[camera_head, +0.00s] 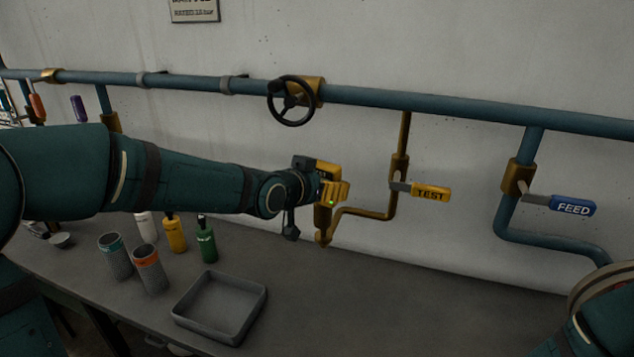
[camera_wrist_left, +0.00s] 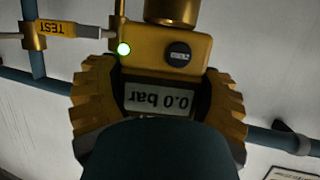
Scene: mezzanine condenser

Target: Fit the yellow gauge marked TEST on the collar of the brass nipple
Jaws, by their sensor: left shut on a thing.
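My left gripper (camera_head: 318,186) is shut on the yellow gauge (camera_head: 335,191), its two yellow ribbed fingers on either side of the body. In the left wrist view the gauge (camera_wrist_left: 147,50) appears upside down, with a lit green lamp, a black knob and a display reading 0.0 bar. No TEST mark shows on its visible faces. In the head view it is upright, directly above the brass nipple (camera_head: 323,224) at the end of the brass pipe. Whether it is seated on the collar I cannot tell. My right gripper is out of view.
A yellow TEST valve lever (camera_head: 430,193) sticks out just right of the gauge. A blue FEED lever (camera_head: 573,207) is farther right. A black handwheel (camera_head: 291,101) is above. On the bench below are a grey tray (camera_head: 184,318), bottles and cups.

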